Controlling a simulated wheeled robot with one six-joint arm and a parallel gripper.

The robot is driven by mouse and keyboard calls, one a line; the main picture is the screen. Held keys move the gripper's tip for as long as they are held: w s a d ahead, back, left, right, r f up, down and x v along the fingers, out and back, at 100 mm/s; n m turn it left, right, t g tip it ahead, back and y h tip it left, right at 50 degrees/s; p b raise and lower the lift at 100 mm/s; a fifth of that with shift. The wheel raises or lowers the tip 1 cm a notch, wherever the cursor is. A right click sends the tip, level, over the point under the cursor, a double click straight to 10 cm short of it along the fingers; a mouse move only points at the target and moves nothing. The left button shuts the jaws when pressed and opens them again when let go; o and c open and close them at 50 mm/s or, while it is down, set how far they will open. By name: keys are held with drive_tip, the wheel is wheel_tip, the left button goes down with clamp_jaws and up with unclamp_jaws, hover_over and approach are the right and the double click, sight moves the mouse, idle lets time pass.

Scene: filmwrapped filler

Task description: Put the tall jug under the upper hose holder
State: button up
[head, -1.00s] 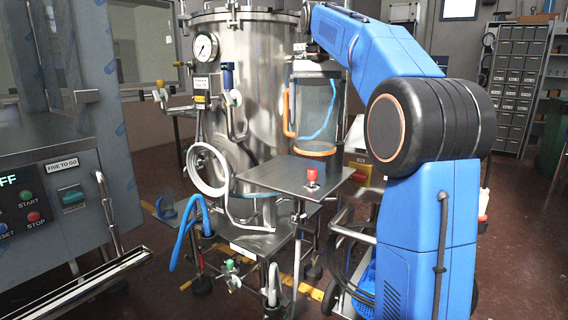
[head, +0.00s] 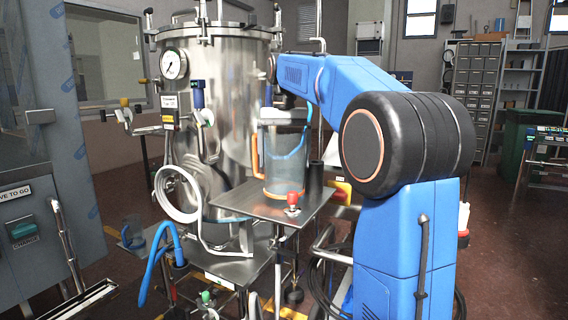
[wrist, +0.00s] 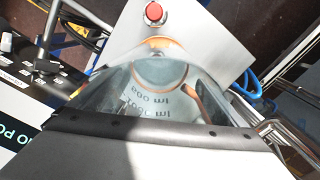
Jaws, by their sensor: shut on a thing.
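The tall jug (head: 285,172) is clear, with an orange handle at its left and an orange ring at its base. In the head view it is upright over the upper steel plate (head: 240,205), its base appearing at the plate; contact is unclear. My gripper (head: 284,112) is shut on the jug near its top; the fingertips are mostly hidden. The wrist view looks down along the jug (wrist: 160,78). A blue hose (head: 296,150) curves across the jug's upper part; whether it is inside or behind is unclear. I cannot clearly make out the upper hose holder.
A red knob (head: 293,200) stands at the plate's front, close to the jug. A dark upright post (head: 315,180) is right of it. The steel tank (head: 225,100) rises behind. A white coiled hose (head: 178,195), a lower blue hose (head: 160,255) and another clear jug (head: 133,236) are at left.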

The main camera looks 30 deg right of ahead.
drive_tip(key=shift+f, duration=0.75)
drive_tip(key=shift+f, duration=0.1)
drive_tip(key=o, duration=0.8)
